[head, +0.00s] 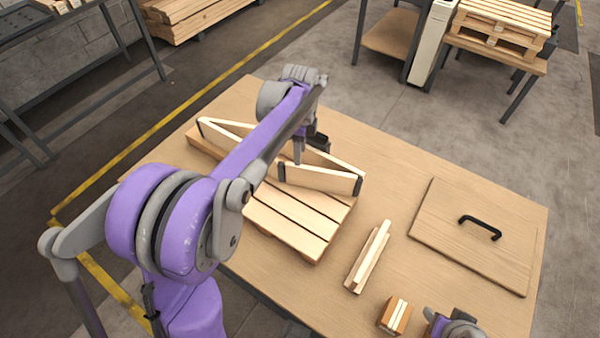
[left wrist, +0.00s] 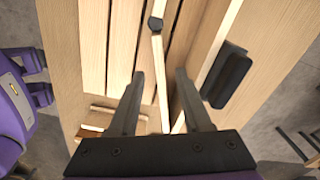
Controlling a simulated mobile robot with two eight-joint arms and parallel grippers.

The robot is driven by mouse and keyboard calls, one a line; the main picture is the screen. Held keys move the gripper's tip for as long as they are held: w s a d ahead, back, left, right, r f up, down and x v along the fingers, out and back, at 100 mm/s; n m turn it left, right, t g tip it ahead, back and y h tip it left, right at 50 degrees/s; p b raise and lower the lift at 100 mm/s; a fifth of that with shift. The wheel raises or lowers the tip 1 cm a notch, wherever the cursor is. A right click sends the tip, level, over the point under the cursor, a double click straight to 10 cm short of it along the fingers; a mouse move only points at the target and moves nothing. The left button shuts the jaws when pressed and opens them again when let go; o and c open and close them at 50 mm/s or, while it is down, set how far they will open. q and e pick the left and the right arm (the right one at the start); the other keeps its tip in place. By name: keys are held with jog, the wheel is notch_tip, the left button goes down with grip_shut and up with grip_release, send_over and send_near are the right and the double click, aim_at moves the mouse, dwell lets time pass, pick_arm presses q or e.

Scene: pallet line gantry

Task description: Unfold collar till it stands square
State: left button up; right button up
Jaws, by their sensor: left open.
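The collar of pale hinged boards (head: 322,179) stands on edge on the slatted pallet (head: 290,224), folded into a narrow, slanted shape rather than a square. Black hinge pieces show at its board ends. My left gripper (head: 299,155) is over the collar, pointing down behind the near board. In the left wrist view its fingers (left wrist: 160,76) are apart, with a thin board edge (left wrist: 159,96) showing between them; contact is unclear. A dark hinge (left wrist: 155,23) shows above that edge. My right gripper (head: 447,325) is low at the bottom edge; its fingers (left wrist: 40,77) look apart and empty.
The wooden table holds a flat lid (head: 470,255) with a black handle (head: 480,226), a narrow bundle of strips (head: 368,258) and a small block (head: 394,315). Table surface between pallet and lid is mostly clear. A stand with stacked pallets (head: 500,25) is beyond.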

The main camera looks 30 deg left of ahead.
pick_arm(q)
send_over(300, 185)
jog(key=f, duration=1)
jog(key=shift+w+a+b, duration=0.2)
jog(key=shift+w+b, duration=0.15)
jog(key=shift+r, duration=0.1)
grip_shut()
dwell(0.6)
